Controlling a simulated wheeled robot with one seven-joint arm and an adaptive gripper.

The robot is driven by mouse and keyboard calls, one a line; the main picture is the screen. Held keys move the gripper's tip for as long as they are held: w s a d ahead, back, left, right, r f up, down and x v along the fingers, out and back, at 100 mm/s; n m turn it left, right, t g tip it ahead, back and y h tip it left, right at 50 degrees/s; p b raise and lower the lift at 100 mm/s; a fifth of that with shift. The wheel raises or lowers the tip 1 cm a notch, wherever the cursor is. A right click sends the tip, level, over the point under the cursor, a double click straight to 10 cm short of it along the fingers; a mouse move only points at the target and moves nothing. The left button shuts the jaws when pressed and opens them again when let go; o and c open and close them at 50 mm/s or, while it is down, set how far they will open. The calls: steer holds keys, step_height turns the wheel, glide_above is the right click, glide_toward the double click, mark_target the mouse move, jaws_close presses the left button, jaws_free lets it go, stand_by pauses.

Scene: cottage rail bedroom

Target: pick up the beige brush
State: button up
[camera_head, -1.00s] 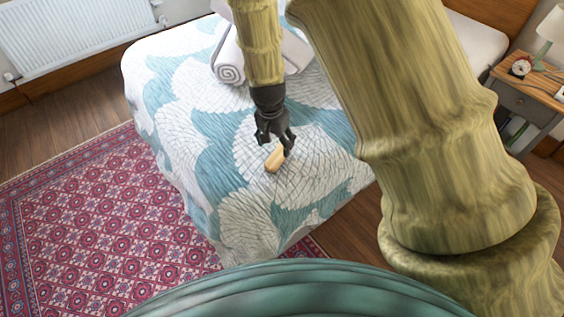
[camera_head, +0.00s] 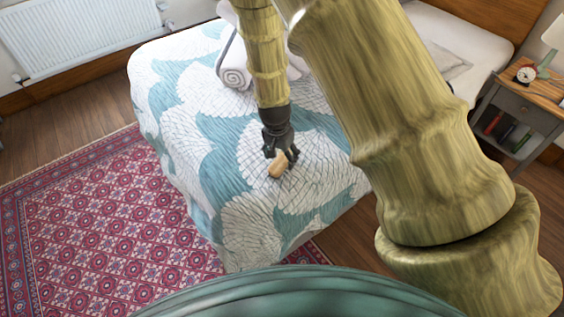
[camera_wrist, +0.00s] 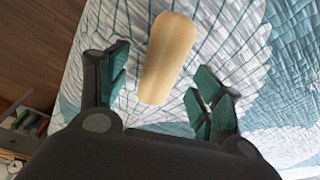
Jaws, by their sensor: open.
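The beige brush (camera_head: 278,165) lies on the bed's patterned quilt near the front edge. In the wrist view the brush (camera_wrist: 167,58) is a smooth, rounded tan block, lying lengthwise, beyond and between the two finger tips. My gripper (camera_head: 281,154) is just above the brush in the head view and partly covers its far end. In the wrist view my gripper (camera_wrist: 160,82) is open, with one finger on each side and a gap to the brush. I cannot tell from these views how high the fingers are above the quilt.
The bed (camera_head: 215,150) has a teal and white quilt, with a rolled towel (camera_head: 236,76) farther back. A nightstand (camera_head: 515,110) with an alarm clock (camera_head: 525,74) stands at the right. A red rug (camera_head: 100,215) covers the floor at the left. The quilt around the brush is clear.

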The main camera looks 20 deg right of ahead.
mark_target(282, 159)
steer(key=shift+w+d+f+p, duration=0.15)
steer(key=shift+w+f+p, duration=0.05)
steer(key=shift+f, duration=0.8)
steer(key=shift+w+d+f+p, duration=0.1)
steer(key=shift+w+f+p, duration=0.1)
steer(key=shift+f, duration=0.75)
steer(key=c, duration=1.3)
steer(key=shift+o, duration=0.2)
steer(key=shift+r, duration=0.5)
steer(key=shift+s+a+r+b, duration=0.1)
steer(key=shift+s+r+b, duration=0.2)
steer(key=shift+r, duration=0.35)
steer(key=shift+s+a+r+b, duration=0.1)
steer(key=shift+r+b, duration=0.25)
steer(key=shift+r, duration=0.25)
steer(key=s+a+b, duration=0.1)
steer(key=s+a, duration=0.1)
steer(key=s, duration=0.5)
steer(key=s+a+r+b, duration=0.1)
steer(key=s+a, duration=0.1)
steer(key=s, duration=0.5)
steer(key=shift+s+r, duration=0.25)
steer(key=shift+s, duration=0.1)
